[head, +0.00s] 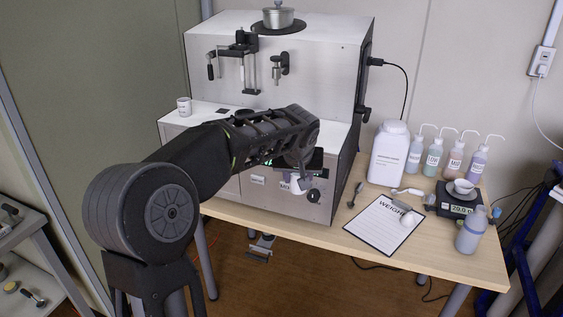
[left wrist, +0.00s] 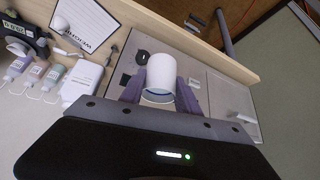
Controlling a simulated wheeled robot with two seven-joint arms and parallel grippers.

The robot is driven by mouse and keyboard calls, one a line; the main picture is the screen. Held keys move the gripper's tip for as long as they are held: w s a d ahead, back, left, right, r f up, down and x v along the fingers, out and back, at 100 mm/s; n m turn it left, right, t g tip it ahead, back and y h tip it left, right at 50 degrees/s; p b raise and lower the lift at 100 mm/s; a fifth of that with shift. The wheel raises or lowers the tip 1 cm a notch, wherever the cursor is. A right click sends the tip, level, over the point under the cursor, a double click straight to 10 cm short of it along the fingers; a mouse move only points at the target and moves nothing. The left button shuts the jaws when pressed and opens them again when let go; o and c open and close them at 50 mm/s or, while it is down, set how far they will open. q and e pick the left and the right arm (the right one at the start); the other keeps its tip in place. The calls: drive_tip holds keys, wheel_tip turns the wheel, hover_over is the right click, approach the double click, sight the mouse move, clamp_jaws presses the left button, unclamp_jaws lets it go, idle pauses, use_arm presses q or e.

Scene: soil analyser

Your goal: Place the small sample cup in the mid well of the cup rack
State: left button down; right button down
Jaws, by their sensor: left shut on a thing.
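A white cup (left wrist: 160,75) with a bluish inside sits between the two fingers of my left gripper (left wrist: 160,92) in the left wrist view. The gripper is shut on it, and the cup's open end faces the wrist camera. In the head view my left gripper (head: 303,178) hangs in front of the analyser's lower front panel, partly hidden by my arm. My right gripper is not in view.
The analyser (head: 225,75) fills the back of the table. At right are a white jug (head: 390,155), several wash bottles, a scale (head: 455,203) with a bowl, a squat bottle (head: 470,235) and a clipboard (head: 375,228).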

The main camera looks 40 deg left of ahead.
use_arm(q)
drive_tip(key=s+d+f+m+h, duration=0.1)
drive_tip(key=s+d+f+m, duration=0.1)
drive_tip(key=d+f, duration=0.5)
drive_tip(key=s+d+f+m+t+h, duration=0.1)
drive_tip(key=s+d+f+m+h, duration=0.1)
drive_tip(key=d+f, duration=0.6)
drive_tip(key=s+d+m, duration=0.1)
drive_tip(key=d+m, duration=0.1)
drive_tip(key=d, duration=0.5)
drive_tip(key=shift+d, duration=0.15)
